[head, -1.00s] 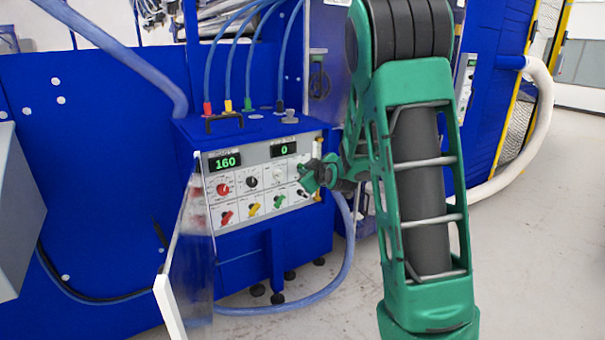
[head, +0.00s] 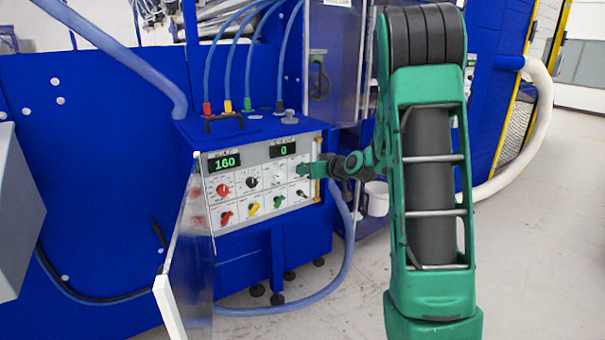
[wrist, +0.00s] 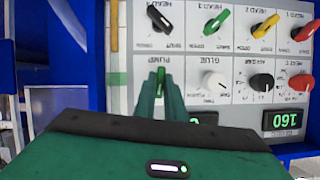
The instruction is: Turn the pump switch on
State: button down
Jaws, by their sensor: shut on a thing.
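The pump switch (wrist: 160,78) is in the panel cell labelled PUMP in the wrist view, where the panel appears upside down. A small green glowing part of it shows between my fingertips. My gripper (wrist: 161,86) is shut on the switch, its green fingers on either side. In the head view my gripper (head: 304,171) reaches the right end of the panel's upper row from the right and hides the switch. The control box panel (head: 238,206) is white with several knobs. I cannot tell the switch's exact position.
The box's displays read 160 (head: 224,162) and 0 (head: 283,150). A white GLUE knob (wrist: 214,84) sits close beside my fingers. The open clear door (head: 190,250) stands left of the panel. Blue hoses (head: 228,60) rise from the box top. Floor at right is clear.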

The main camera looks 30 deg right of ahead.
jog(key=shift+f+m+y, duration=0.15)
jog(key=shift+m+y, duration=0.95)
jog(key=shift+m, duration=0.4)
jog(key=c, duration=1.8)
grip_release()
jog(key=shift+d, duration=0.1)
jog(key=v, duration=1)
jog(key=shift+s, duration=0.35)
